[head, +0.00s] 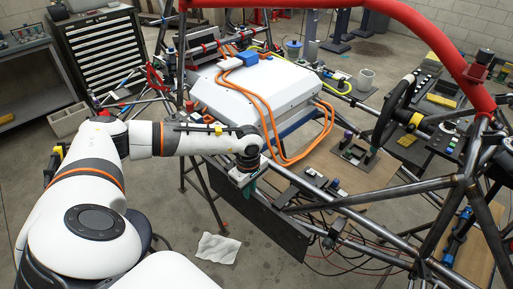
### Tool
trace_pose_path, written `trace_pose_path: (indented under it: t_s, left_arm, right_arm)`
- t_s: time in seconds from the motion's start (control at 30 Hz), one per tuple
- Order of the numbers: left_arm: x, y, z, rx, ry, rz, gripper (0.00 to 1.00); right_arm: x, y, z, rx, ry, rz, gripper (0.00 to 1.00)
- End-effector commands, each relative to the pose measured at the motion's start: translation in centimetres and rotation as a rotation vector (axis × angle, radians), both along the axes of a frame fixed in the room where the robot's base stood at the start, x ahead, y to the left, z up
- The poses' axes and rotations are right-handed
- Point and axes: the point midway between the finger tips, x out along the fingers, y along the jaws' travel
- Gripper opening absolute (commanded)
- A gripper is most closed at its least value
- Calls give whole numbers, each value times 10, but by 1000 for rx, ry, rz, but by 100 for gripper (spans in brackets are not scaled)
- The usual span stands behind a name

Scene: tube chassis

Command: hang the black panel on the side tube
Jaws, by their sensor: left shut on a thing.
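The black panel (272,222) is a thin dark sheet standing roughly upright along the near outer side of the tube chassis. Its upper edge is close to the side tube (345,238), a grey metal bar running toward the lower right. I cannot tell whether the panel touches or hooks on this tube. My left gripper (247,186) is at the panel's upper edge and is shut on it. The fingers and the part they hold are mostly hidden by the wrist. My right gripper is not in view.
A white box (262,88) with orange cables sits inside the chassis. A red padded tube (420,35) arches over it, and a steering wheel (396,108) is at right. A white cloth (218,248) lies on the floor. A black tool cabinet (102,45) stands behind.

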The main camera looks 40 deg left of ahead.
Motion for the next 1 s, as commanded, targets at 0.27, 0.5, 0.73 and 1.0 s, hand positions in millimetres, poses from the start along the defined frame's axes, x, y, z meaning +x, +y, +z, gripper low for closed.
trace_pose_path:
  t_s: [0.27, 0.5, 0.73, 1.0]
  left_arm:
    - [12, 4, -2, -2, -4, 26, 0]
    - [32, 3, -3, -3, -5, 24, 0]
    - [51, 3, -2, -2, -5, 23, 0]
    - [74, 2, -3, -2, -4, 23, 0]
  right_arm:
    - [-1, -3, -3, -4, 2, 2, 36]
    - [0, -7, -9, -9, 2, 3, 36]
    - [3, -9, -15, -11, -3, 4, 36]
    - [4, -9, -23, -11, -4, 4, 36]
